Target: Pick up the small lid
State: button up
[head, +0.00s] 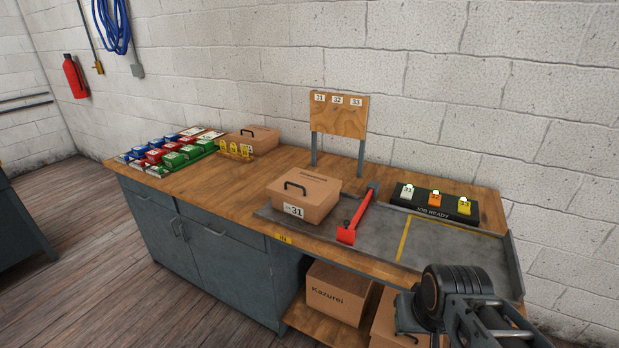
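A tan box (300,207) labelled 31 stands at the left end of the grey metal tray, with a lid (325,184) with a black handle on top. A second tan lidded box (262,137) with a dark handle sits further back on the bench and looks smaller. I cannot tell which lid is the small one. Part of my arm shows at the lower right, in front of the bench. My gripper's fingertips are not visible, and I see nothing held.
A red-handled tool (358,213) lies right of box 31. The tray (467,253) is bare further right. A black JOB READY rack (434,203) with numbered tags and a wooden sign (338,114) stand behind. Coloured boxes (172,150) fill the left end. Kazurei box (338,294) sits below.

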aim_at(311, 192)
jog(key=z, duration=0.05)
jog(key=k, duration=0.15)
jog(key=u, duration=1.05)
jog(key=i, duration=1.35)
jog(key=u, duration=0.25)
